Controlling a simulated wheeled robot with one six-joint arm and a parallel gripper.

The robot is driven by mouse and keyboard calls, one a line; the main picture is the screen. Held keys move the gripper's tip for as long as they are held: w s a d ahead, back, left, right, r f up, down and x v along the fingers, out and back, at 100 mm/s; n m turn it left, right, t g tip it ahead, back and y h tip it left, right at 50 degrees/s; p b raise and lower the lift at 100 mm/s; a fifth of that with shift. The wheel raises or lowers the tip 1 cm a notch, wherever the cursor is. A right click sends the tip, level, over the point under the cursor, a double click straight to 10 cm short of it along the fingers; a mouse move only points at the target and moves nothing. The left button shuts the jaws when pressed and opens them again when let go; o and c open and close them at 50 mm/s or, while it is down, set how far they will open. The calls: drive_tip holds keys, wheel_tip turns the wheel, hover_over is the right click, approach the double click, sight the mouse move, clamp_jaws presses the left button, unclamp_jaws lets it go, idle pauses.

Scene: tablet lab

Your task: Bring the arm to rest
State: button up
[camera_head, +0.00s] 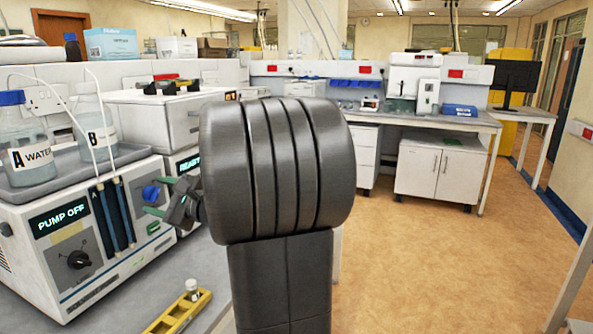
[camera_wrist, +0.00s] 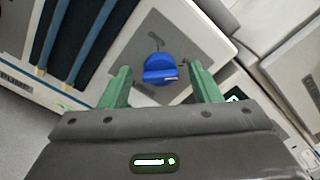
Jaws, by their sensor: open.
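My gripper (camera_head: 166,198) is raised in front of the pump unit at the left of the head view. In the wrist view my gripper (camera_wrist: 164,88) has its two green fingers apart, with nothing held between them. A blue knob (camera_wrist: 160,68) on the pump's front panel shows between and beyond the fingertips. The same blue knob (camera_head: 151,192) shows in the head view just left of the gripper. I cannot tell whether a finger touches it. My dark arm fills the middle of the head view and hides part of the bench.
The pump unit (camera_head: 72,257) reads PUMP OFF and carries bottles A (camera_head: 33,158) and B (camera_head: 100,139). A yellow rack (camera_head: 180,315) with a small vial (camera_head: 192,288) lies on the bench below. The floor (camera_head: 440,260) at the right is clear.

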drive_tip(key=shift+a+f+n+b, duration=0.15)
drive_tip(key=shift+f+n+b, duration=0.1)
drive_tip(key=shift+n+b, duration=0.3)
drive_tip(key=shift+r+n+b, duration=0.1)
drive_tip(key=shift+n+b, duration=0.45)
drive_tip(key=shift+n, duration=0.4)
drive_tip(key=n+b, duration=0.2)
drive_tip(key=n, duration=0.8)
drive_tip(key=shift+n, duration=0.3)
drive_tip(key=shift+n+p, duration=0.65)
drive_tip(key=shift+n, duration=1.25)
drive_tip(key=shift+f, duration=0.2)
